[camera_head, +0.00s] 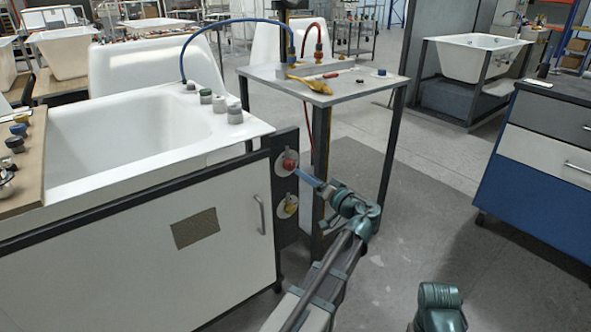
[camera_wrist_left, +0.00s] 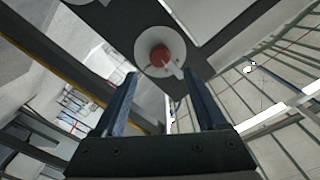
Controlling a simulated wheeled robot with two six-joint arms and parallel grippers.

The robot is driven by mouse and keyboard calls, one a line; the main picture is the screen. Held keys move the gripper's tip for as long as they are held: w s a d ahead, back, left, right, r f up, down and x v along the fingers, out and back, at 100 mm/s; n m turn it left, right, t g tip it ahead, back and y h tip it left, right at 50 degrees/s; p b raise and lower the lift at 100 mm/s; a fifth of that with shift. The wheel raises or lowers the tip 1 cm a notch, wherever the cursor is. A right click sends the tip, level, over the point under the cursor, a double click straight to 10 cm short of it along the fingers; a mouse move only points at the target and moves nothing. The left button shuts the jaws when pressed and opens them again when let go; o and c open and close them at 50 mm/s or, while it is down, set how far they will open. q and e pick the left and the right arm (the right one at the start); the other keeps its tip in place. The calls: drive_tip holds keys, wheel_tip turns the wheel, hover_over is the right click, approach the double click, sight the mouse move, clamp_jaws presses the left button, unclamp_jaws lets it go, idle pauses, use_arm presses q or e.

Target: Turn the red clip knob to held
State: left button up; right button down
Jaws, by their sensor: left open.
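The red clip knob (camera_head: 289,163) sits on a pale round plate on a dark upright panel at the tub cabinet's right end. In the left wrist view the red knob (camera_wrist_left: 160,56) is round, with a light pointer or handle running to the lower right. My left gripper (camera_head: 308,178) is just right of the knob, facing it. In the left wrist view the fingers of my left gripper (camera_wrist_left: 162,88) are spread apart with nothing between them, and the knob shows beyond the tips. I cannot see any contact. My right gripper is not visible.
A yellow knob (camera_head: 290,205) is below the red one on the same panel (camera_head: 286,232). A white tub (camera_head: 130,130) stands left. A small table (camera_head: 345,88) with hoses is behind my arm. A blue cabinet (camera_head: 535,165) stands right. Open floor (camera_head: 430,210) lies between.

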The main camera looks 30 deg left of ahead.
sight(292, 167)
use_arm(q)
drive_tip(key=x, duration=0.6)
drive_tip(key=shift+w+a, duration=0.1)
drive_tip(key=shift+a, duration=0.25)
clamp_jaws()
